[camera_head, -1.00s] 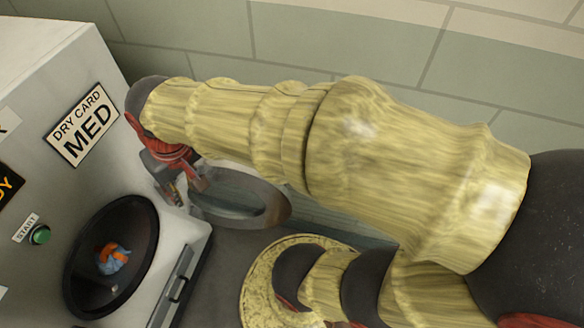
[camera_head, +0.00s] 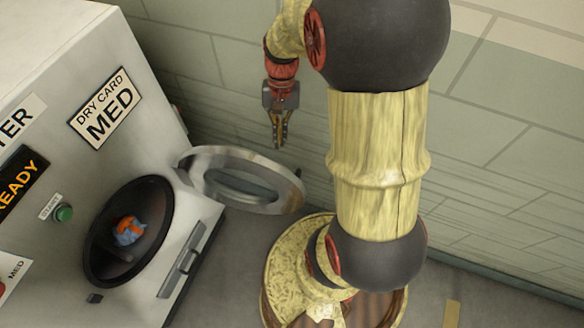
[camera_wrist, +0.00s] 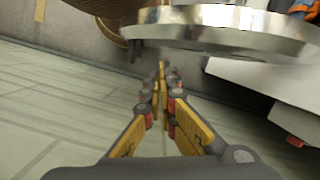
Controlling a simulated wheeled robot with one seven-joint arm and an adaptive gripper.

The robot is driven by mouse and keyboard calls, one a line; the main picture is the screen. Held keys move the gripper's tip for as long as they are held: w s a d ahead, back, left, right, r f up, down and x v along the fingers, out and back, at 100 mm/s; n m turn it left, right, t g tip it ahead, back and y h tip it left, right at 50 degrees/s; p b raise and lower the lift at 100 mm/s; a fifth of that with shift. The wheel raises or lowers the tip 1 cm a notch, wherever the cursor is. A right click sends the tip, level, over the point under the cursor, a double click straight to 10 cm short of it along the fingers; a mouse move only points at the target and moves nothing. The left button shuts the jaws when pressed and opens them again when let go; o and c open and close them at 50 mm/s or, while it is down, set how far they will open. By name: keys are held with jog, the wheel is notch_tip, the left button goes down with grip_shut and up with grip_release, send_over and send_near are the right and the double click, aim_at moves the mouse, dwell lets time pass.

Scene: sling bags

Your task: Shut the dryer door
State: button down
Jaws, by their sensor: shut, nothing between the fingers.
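The dryer (camera_head: 130,150) stands at the left in the head view, with its round opening uncovered and orange and blue cloth (camera_head: 129,231) inside. The dryer door (camera_head: 285,192) is a round grey ring with a glass middle, swung wide open to the right of the opening. It also shows at the top of the wrist view (camera_wrist: 225,30). My gripper (camera_head: 279,143) points down, shut and empty, above and behind the door near the wall. In the wrist view the fingertips (camera_wrist: 162,68) are together, just below the door's rim in the picture. I cannot tell whether they touch it.
A tiled wall (camera_head: 480,150) runs close behind the door and my gripper. A green start button (camera_head: 64,214) and a "DRY CARD MED" sign (camera_head: 105,108) are on the dryer front.

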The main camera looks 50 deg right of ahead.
jog(key=s+f+m+y+b, duration=0.1)
jog(key=s+f+m+b, duration=0.1)
jog(key=f, duration=1.2)
jog(key=shift+s+f+g+b, duration=0.4)
jog(key=shift+s+b, duration=0.25)
jog(key=shift+s, duration=0.1)
